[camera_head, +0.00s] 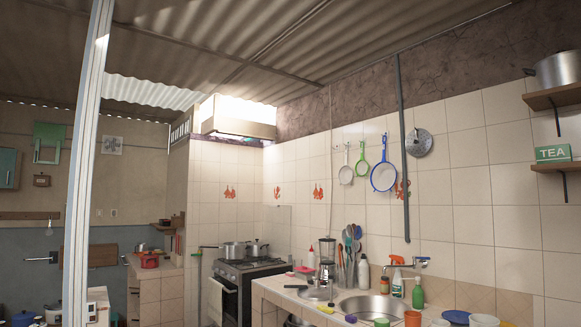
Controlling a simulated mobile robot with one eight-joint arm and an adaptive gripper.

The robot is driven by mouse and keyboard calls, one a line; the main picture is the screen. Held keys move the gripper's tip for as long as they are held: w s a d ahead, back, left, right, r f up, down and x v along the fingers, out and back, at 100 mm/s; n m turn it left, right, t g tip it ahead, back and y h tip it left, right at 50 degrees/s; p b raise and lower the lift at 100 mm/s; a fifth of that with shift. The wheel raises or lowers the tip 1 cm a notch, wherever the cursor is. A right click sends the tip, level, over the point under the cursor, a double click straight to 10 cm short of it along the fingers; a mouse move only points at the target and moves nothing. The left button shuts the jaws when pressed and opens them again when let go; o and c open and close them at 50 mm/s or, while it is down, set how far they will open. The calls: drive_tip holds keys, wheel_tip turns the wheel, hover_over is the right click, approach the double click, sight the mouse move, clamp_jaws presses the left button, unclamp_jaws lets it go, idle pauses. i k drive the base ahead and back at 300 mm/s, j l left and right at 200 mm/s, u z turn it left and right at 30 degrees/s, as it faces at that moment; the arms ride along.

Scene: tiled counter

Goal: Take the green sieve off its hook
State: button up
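The green sieve (362,168) hangs on the tiled wall, high above the counter, with its handle up and its round bowl down. It hangs between a white sieve (346,174) on its left and a larger blue sieve (384,177) on its right. The hook itself is too small to make out. My gripper is not in view.
Below the sieves, the tiled counter (262,292) holds a sink (368,306), a blender, a utensil holder and bottles. A grey pipe (403,150) runs down the wall right of the blue sieve. A stove (245,285) with pots stands left.

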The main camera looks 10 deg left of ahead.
sight(361, 168)
drive_tip(key=i+j+u, duration=0.1)
drive_tip(key=i+u, duration=0.5)
drive_tip(key=i, duration=0.45)
drive_tip(key=i+u, duration=0.1)
drive_tip(key=i, duration=0.55)
drive_tip(key=i+u, duration=0.15)
drive_tip(key=i, duration=0.45)
drive_tip(key=i+l+u, duration=0.1)
drive_tip(key=i, duration=0.5)
drive_tip(key=l, duration=0.1)
